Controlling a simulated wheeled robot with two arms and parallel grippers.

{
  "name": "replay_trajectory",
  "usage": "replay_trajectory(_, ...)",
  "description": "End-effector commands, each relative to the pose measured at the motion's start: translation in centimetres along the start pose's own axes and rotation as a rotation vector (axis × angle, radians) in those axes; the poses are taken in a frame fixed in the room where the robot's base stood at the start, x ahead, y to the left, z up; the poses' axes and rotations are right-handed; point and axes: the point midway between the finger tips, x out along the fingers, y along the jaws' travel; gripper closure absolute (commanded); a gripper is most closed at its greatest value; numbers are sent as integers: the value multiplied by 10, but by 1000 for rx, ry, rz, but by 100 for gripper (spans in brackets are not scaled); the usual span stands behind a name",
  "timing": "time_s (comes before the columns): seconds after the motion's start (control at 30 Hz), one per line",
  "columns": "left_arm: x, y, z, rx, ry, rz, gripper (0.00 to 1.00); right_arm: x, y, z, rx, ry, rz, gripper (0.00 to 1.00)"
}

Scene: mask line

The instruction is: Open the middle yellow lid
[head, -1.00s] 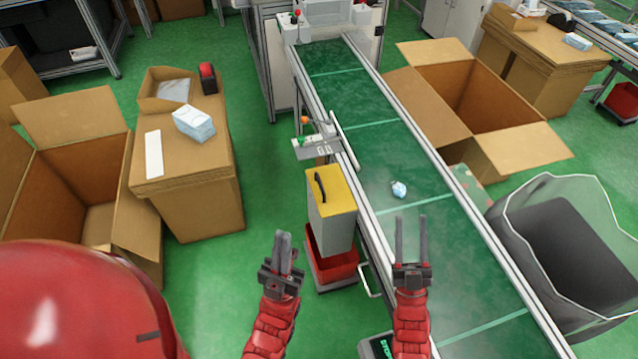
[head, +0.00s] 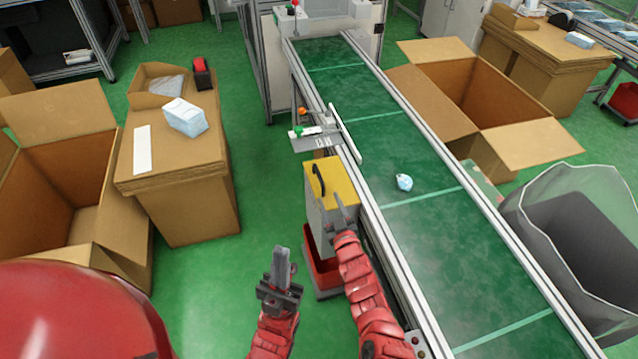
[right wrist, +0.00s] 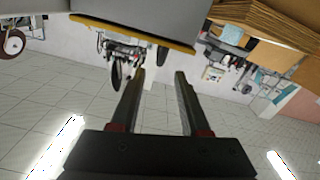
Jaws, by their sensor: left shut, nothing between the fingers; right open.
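The yellow lid (head: 328,178) with a black handle (head: 319,179) sits flat on top of a grey box beside the conveyor, in the head view. In the right wrist view the lid's yellow edge (right wrist: 135,33) shows at the top left, beyond the fingers. My left gripper (head: 280,258) is shut and empty, to the lower left of the box.
A red bin (head: 322,275) stands below the grey box. A cardboard table (head: 180,190) stands at left; green floor lies between.

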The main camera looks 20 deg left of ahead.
Motion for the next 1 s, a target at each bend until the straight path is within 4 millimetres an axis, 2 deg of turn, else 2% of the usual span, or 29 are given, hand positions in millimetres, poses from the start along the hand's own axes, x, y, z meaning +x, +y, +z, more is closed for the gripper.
replay_trajectory(0.03,-21,1,4,0,0,0,100,12,-1,8,-2,7,0,54)
replay_trajectory(0.5,-104,5,18,0,0,0,100,88,-3,6,-3,6,-3,54)
replay_trajectory(0.7,-122,6,20,0,0,0,100,106,-2,3,-3,5,-2,54)
replay_trajectory(1.0,-124,6,21,0,0,0,100,111,-1,-1,2,3,0,54)
